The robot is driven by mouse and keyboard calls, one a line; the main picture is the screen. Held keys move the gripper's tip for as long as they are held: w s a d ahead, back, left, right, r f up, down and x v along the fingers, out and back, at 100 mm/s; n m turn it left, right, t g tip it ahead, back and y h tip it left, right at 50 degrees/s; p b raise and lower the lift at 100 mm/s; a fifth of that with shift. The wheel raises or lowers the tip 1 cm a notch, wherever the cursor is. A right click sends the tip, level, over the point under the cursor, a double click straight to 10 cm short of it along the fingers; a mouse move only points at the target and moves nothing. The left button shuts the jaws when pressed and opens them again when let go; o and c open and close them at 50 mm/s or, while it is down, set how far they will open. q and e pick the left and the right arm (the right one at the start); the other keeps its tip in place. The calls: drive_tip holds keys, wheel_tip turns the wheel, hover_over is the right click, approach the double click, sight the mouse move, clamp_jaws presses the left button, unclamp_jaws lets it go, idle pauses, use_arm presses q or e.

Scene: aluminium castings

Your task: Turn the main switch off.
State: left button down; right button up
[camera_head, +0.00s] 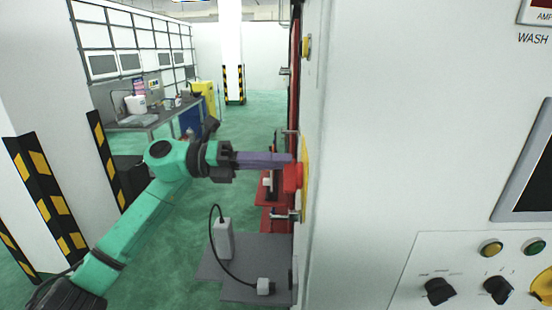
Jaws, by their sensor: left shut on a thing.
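The main switch shows as a red knob (292,177) on a yellow plate (305,173), on the narrow left side of the large white cabinet. I see it edge-on, so its turn position cannot be read. My left gripper (287,163) reaches in level from the left, with its purple-grey fingers at the red knob. It is shut on the knob; the exact contact is partly hidden by the fingers. My right gripper is not in view.
The white cabinet (390,130) fills the right, with a control panel (465,265) of black knobs. Below my left arm are a grey plate (240,270) and a corded white box (222,238). A striped pillar (45,190) stands left. Green floor beyond is open.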

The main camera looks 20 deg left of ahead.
use_arm(q)
drive_tip(key=shift+w+f+n, duration=0.1)
drive_tip(key=shift+n, duration=0.6)
drive_tip(key=c, duration=0.9)
unclamp_jaws()
drive_tip(key=shift+o, duration=0.2)
drive_tip(key=b+v, duration=0.5)
drive_tip(key=v, duration=0.9)
drive_tip(key=shift+a, duration=0.3)
drive_tip(key=shift+f, duration=0.15)
